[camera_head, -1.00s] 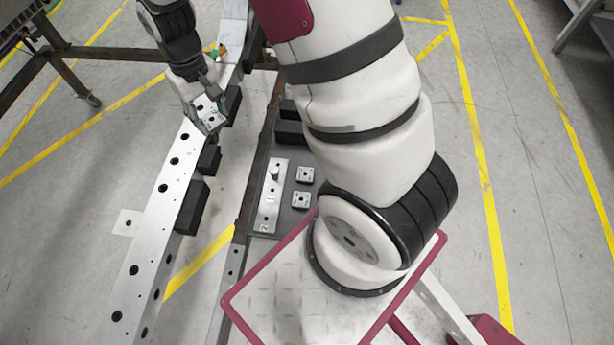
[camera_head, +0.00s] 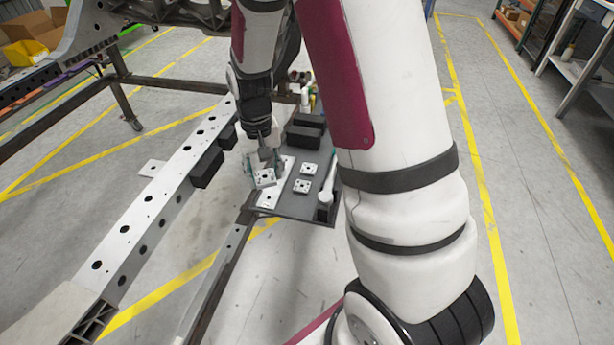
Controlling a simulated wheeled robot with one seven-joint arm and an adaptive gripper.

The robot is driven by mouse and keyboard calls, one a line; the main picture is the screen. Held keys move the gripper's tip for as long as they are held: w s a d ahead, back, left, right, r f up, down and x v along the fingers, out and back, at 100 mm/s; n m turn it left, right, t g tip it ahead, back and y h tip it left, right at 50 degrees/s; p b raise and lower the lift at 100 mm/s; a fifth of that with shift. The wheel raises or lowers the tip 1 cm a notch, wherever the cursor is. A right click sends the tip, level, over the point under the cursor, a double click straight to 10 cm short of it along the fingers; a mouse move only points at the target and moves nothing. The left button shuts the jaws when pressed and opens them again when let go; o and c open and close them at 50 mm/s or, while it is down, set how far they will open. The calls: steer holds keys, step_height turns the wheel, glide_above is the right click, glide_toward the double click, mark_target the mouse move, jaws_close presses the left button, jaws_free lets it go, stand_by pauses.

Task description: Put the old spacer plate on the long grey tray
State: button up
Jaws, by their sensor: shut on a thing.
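My gripper (camera_head: 264,165) is shut on a small square light-grey spacer plate (camera_head: 264,179) with holes. It holds the plate over or close to the long grey tray (camera_head: 268,200), a narrow light strip on a dark board. The plate and fingers hide part of the tray's middle and left edge. I cannot tell whether the plate touches the tray. Two similar square plates, one farther back (camera_head: 309,169) and one nearer (camera_head: 302,186), lie on the dark board just right of the tray.
The long perforated rail (camera_head: 150,205) runs diagonally at left, with black blocks (camera_head: 207,168) on its side. A white-handled tool (camera_head: 328,185) stands at the board's right edge. Black blocks (camera_head: 304,132) sit behind the plates. My arm fills the right foreground.

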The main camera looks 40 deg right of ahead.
mark_target(295, 208)
steer(key=w+d+f+m+b, duration=0.2)
steer(key=d+f+m+b, duration=0.4)
steer(key=d+f+b, duration=0.5)
steer(key=f+b, duration=0.1)
steer(key=f, duration=0.2)
steer(key=a+f+b, duration=0.1)
steer(key=f+b, duration=0.1)
steer(key=f, duration=0.1)
steer(key=f+b, duration=0.2)
steer(key=f, duration=0.1)
steer(key=shift+s+a, duration=0.1)
steer(key=shift+a, duration=0.2)
steer(key=o, duration=1.4)
steer(key=shift+f, duration=0.1)
